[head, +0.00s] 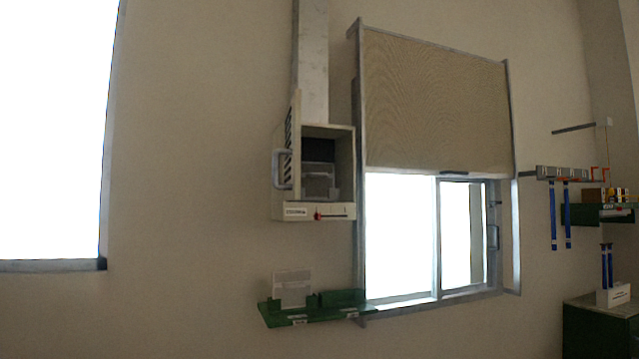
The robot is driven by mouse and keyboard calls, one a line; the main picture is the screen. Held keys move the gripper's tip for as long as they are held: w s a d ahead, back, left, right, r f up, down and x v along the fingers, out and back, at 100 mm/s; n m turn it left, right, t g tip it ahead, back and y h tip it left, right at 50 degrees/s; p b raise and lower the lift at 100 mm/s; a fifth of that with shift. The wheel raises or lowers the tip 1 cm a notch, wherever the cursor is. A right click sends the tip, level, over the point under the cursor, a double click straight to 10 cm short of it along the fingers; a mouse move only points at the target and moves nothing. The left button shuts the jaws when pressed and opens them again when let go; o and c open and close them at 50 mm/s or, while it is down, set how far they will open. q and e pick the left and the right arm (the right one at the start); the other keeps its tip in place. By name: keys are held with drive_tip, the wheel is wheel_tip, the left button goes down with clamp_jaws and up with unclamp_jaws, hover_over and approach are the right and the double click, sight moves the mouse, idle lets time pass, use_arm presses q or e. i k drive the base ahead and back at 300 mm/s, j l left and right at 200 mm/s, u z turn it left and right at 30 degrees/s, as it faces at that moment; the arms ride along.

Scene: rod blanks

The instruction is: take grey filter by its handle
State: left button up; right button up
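Neither of my grippers is in view. A beige wall cabinet (345,172) hangs below a grey duct, its door (292,150) swung open to the left with a pale handle (281,169). Inside it a grey box-like piece (319,182) sits low, with a dark space above it. A light grey flat panel (292,288) stands upright on a green wall shelf (310,316) below the cabinet. Which of these two grey pieces is the grey filter I cannot tell. A filter handle is too small to make out on either.
A red lever (319,216) is on the cabinet's lower front. A window with a half-lowered beige blind (436,100) is to the right. Blue rods (553,218) hang from a rack at far right, near a green shelf (582,215) and a green cabinet (590,331).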

sight(317, 178)
drive_tip(key=i+l, duration=0.1)
drive_tip(key=l, duration=0.2)
drive_tip(key=i+l+u, duration=0.15)
drive_tip(key=l, duration=0.2)
drive_tip(key=i+l+u, duration=0.1)
drive_tip(key=l, duration=0.25)
drive_tip(key=i+l, duration=0.3)
drive_tip(key=i+l+u, duration=0.15)
drive_tip(key=l, duration=0.25)
drive_tip(key=i+l, duration=0.25)
drive_tip(key=i+l+u, duration=0.15)
drive_tip(key=l, duration=0.35)
drive_tip(key=i+l+u, duration=0.1)
drive_tip(key=l, duration=0.3)
drive_tip(key=i+l, duration=0.25)
drive_tip(key=l, duration=0.15)
drive_tip(key=u, duration=0.05)
